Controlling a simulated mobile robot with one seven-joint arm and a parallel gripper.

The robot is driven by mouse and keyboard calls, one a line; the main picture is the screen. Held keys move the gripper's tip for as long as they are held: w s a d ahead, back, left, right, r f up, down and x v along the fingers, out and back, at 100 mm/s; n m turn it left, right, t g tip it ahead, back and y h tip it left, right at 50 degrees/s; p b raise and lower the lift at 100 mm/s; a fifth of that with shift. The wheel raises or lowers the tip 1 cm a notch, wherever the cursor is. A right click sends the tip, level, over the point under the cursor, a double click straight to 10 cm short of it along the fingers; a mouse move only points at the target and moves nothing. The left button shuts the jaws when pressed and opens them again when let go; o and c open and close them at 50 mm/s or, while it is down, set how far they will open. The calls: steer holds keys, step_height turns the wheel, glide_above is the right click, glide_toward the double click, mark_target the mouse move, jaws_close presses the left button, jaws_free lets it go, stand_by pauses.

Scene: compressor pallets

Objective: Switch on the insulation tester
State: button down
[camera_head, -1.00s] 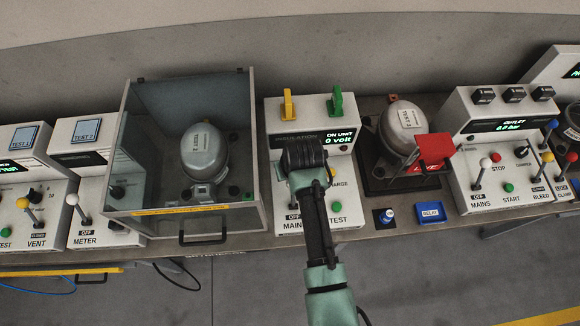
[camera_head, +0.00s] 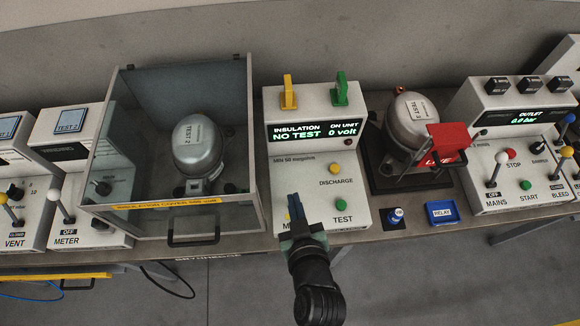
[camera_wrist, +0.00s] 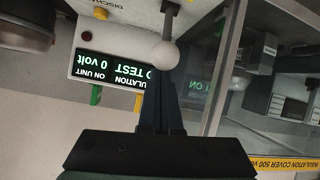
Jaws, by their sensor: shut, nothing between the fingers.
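The insulation tester (camera_head: 310,169) is a white console in the middle of the bench. Its lit display (camera_head: 314,132) reads INSULATION NO TEST, ON UNIT 0 volt. It has a yellow DISCHARGE button (camera_head: 335,169) and a green TEST button (camera_head: 341,205). My gripper (camera_head: 293,200) is shut and empty over the tester's lower left, hiding the mains switch and most of its label in the head view. In the wrist view, my shut fingers (camera_wrist: 164,92) point at a white ball-ended lever (camera_wrist: 166,54), very close to the ball; I cannot tell whether they touch.
A clear-walled cover box (camera_head: 165,222) with a compressor (camera_head: 198,146) inside stands close on the left. Right of the tester are another compressor (camera_head: 412,121), a red tag plate (camera_head: 446,143) and a blue RELAY tray (camera_head: 441,213). Yellow and green terminals (camera_head: 340,89) rise behind the display.

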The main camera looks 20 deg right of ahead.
steer(key=shift+s+a+f+b, duration=0.15)
steer(key=shift+s+b, duration=0.3)
steer(key=shift+s, duration=0.05)
stand_by(0.3)
step_height(320, 180, up, 4)
steer(key=w+p, duration=0.3)
steer(key=p, duration=0.1)
steer(key=f+b+v, duration=0.1)
steer(key=b+v, duration=0.2)
steer(key=v, duration=0.7)
steer(key=shift+s+f, duration=0.3)
steer(key=shift+s, duration=0.05)
steer(key=shift+w+a, duration=0.1)
